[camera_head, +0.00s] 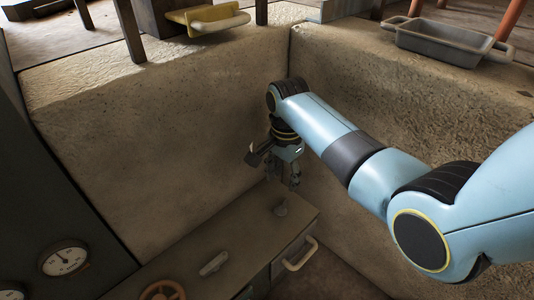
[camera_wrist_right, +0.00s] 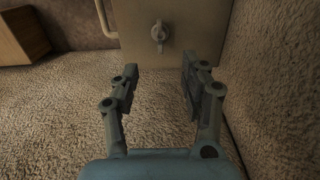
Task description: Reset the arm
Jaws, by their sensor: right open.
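My right arm comes in from the right in the head view. Its gripper (camera_head: 285,175) hangs down near the corner where two rough stone walls meet, above a low cabinet (camera_head: 225,240). In the right wrist view the two fingers of this gripper (camera_wrist_right: 158,88) stand apart with nothing between them. My left gripper is not in view.
A gauge (camera_head: 64,259) and an orange-brown wheel (camera_head: 162,290) are at lower left. A grey tray (camera_head: 440,44) and a yellow object (camera_head: 208,18) sit on the wall tops.

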